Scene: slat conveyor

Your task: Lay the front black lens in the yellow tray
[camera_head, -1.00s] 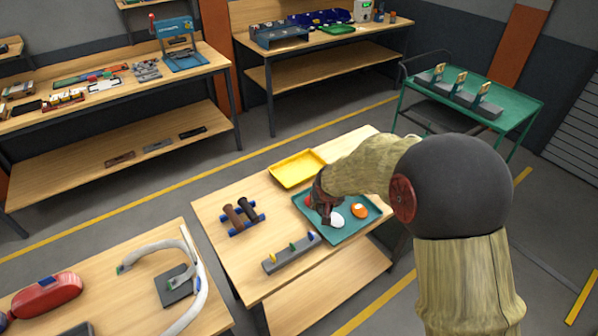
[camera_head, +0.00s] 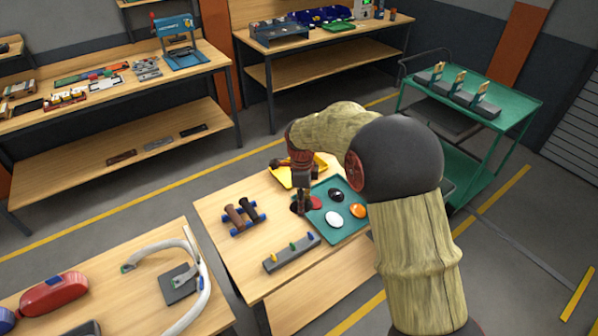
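My gripper (camera_head: 301,206) points down at the left edge of the teal tray (camera_head: 345,236), in front of the yellow tray. A dark rounded piece, seemingly the front black lens (camera_head: 296,208), is at its fingertips; the fingers appear shut on it, though it is small in view. Another black lens (camera_head: 336,195) lies in the teal tray, with a red lens (camera_head: 315,203), a white lens (camera_head: 334,219) and an orange lens (camera_head: 358,210).
A blue rack with dark cylinders (camera_head: 240,215) stands left of my gripper. A grey block with coloured pegs (camera_head: 291,254) lies at the table's front. Bare wood separates these from the trays. A green cart (camera_head: 520,98) stands at the back right.

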